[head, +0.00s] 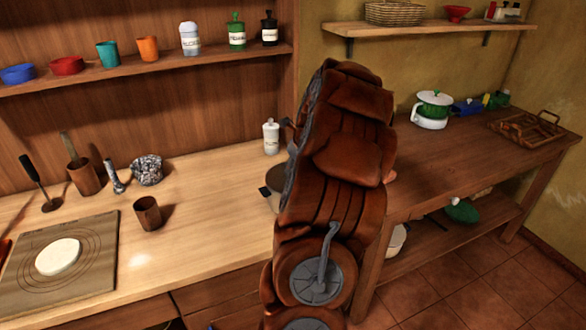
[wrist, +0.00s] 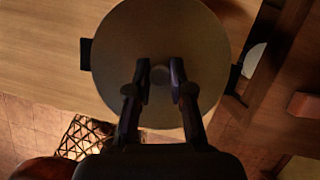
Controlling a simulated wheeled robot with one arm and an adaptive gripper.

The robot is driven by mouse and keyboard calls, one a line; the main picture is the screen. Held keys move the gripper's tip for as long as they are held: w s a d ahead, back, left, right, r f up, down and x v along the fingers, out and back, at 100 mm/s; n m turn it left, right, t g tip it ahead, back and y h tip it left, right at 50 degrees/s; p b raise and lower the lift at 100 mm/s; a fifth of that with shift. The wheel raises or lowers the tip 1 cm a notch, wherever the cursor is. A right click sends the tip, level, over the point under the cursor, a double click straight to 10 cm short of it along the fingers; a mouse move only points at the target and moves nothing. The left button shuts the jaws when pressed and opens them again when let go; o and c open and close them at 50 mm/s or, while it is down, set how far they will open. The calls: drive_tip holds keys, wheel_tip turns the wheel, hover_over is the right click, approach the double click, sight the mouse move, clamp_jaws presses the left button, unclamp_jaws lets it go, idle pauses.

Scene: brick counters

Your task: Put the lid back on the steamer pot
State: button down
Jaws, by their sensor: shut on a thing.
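In the wrist view my gripper (wrist: 160,82) is shut on the small knob of a round grey-brown lid (wrist: 160,30). Two dark side handles of the steamer pot (wrist: 86,54) stick out on either side below the lid. The lid hides the pot's opening, and from above I cannot tell whether it rests on the rim or is held just over it. In the head view, part of the pot (head: 271,198) shows on the light wooden counter at the left edge of my arm. My arm hides the rest of it and my gripper.
A white bottle (head: 271,136) stands behind the pot. A brown cup (head: 148,213), a patterned bowl (head: 147,169) and a board with a white disc (head: 58,257) are to the left. A darker table (head: 450,165) with a green-and-white pot (head: 431,110) is on the right.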

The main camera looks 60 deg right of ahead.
drive_tip(key=c, duration=1)
unclamp_jaws()
drive_tip(key=shift+o, duration=0.4)
drive_tip(key=o, duration=0.4)
drive_tip(key=shift+o, duration=0.2)
drive_tip(key=shift+r+p, duration=1.2)
drive_tip(key=shift+r, duration=2.3)
drive_tip(key=shift+c, duration=0.2)
clamp_jaws()
